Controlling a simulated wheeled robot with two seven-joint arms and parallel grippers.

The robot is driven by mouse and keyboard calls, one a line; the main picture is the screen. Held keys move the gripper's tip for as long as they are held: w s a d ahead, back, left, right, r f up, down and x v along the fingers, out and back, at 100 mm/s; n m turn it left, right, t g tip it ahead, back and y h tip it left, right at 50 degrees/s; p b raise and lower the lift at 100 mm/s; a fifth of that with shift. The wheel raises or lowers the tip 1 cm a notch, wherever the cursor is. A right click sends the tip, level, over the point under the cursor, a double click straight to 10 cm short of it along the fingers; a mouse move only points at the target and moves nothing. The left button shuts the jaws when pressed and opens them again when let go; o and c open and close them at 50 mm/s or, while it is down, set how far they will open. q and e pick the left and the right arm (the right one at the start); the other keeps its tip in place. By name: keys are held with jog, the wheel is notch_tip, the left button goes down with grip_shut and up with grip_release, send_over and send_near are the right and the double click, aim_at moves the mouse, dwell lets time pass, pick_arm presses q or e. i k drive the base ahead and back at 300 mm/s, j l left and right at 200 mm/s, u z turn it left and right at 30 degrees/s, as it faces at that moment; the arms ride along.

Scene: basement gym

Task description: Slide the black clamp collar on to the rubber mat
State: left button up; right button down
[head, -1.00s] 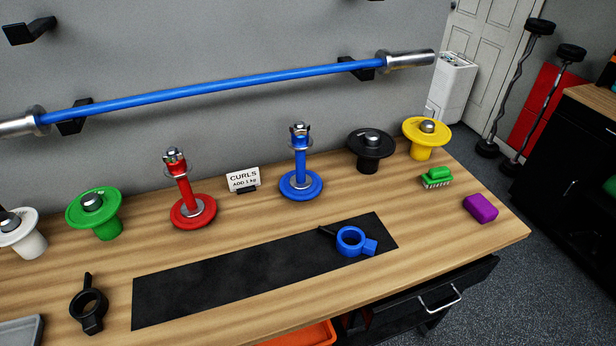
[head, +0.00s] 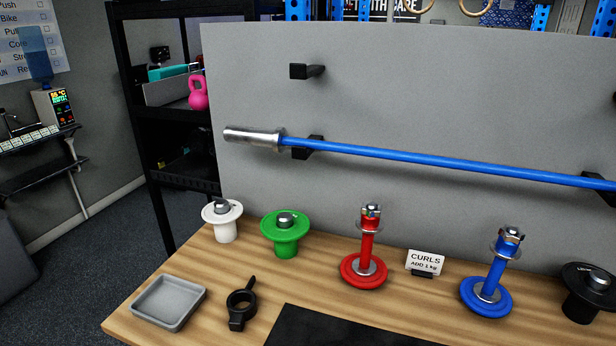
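The black clamp collar (head: 241,303) lies on the wooden bench top, near the front left. It is a ring with a short handle pointing away and a block at its near side. The black rubber mat (head: 325,332) lies to its right, with a strip of bare wood between them. Only the mat's far left part shows, as the lower picture edge cuts off the rest. The blue clamp collar seen earlier on the mat is out of view now. Neither of my grippers is in view.
A grey tray (head: 168,300) sits left of the black collar. White (head: 223,220), green (head: 285,232), red (head: 364,262), blue (head: 489,282) and black (head: 588,291) weight stands line the back, with a CURLS sign (head: 425,262). A blue bar (head: 430,163) hangs behind.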

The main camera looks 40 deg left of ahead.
aim_at(237, 317)
jog(key=j+u, duration=0.2)
jog(key=u, duration=1.45)
